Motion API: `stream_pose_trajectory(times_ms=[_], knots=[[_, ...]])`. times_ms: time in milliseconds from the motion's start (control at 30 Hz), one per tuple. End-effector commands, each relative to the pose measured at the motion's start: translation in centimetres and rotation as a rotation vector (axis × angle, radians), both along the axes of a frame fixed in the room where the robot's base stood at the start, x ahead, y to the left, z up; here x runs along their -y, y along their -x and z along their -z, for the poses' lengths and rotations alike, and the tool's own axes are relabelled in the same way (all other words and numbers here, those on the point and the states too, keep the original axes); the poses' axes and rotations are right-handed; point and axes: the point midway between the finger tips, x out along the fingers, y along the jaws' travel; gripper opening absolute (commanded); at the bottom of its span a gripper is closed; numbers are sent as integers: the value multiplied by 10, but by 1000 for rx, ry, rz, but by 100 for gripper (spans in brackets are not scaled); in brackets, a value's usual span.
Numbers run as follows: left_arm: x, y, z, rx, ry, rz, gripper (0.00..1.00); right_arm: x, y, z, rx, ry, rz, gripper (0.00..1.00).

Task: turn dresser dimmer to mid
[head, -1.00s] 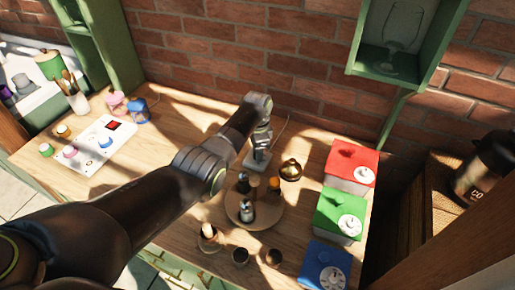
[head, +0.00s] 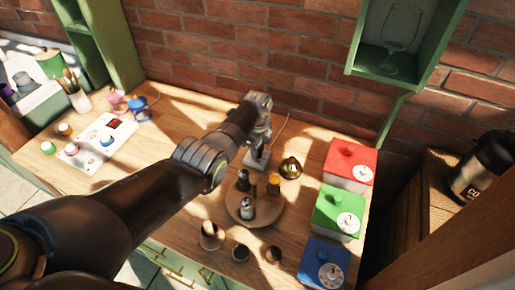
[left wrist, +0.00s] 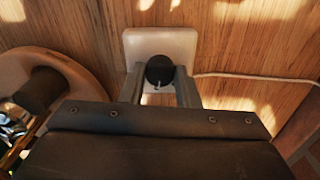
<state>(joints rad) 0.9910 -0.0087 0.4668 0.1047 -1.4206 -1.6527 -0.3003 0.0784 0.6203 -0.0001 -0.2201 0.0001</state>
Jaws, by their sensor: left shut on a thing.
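The dimmer is a pale, rounded base plate (left wrist: 180,43) with a round black knob (left wrist: 160,70) that bears a small light mark, in the left wrist view. A thin pale cord runs from it to the right. My left gripper (left wrist: 160,80) has one finger on each side of the knob and is shut on it. In the head view the left gripper (head: 259,150) points down at the dimmer base (head: 256,163) near the back of the dresser top, and my gripper hides the knob. My right gripper is not in view.
A round wooden tray (head: 266,217) with several shakers and jars stands in front of the dimmer. A small brass pot (head: 291,168) is to its right. Red (head: 349,160), green (head: 338,210) and blue (head: 323,264) boxes with dials line the right side. A white control panel (head: 98,142) lies left.

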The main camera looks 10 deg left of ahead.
Motion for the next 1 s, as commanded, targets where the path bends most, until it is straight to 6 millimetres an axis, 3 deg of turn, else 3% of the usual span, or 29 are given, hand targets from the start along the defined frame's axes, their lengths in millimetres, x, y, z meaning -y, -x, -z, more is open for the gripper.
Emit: stream_pose_trajectory(times_ms=[667, 700, 833, 1000], knots=[[1, -1, -1, 3, 1, 59, 6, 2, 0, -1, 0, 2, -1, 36], [1, -1, -1, 3, 1, 59, 32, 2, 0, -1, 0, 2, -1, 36], [1, -1, -1, 2, 1, 59, 49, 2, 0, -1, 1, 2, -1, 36], [0, 0, 0, 1, 0, 58, 50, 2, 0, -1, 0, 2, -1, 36]])
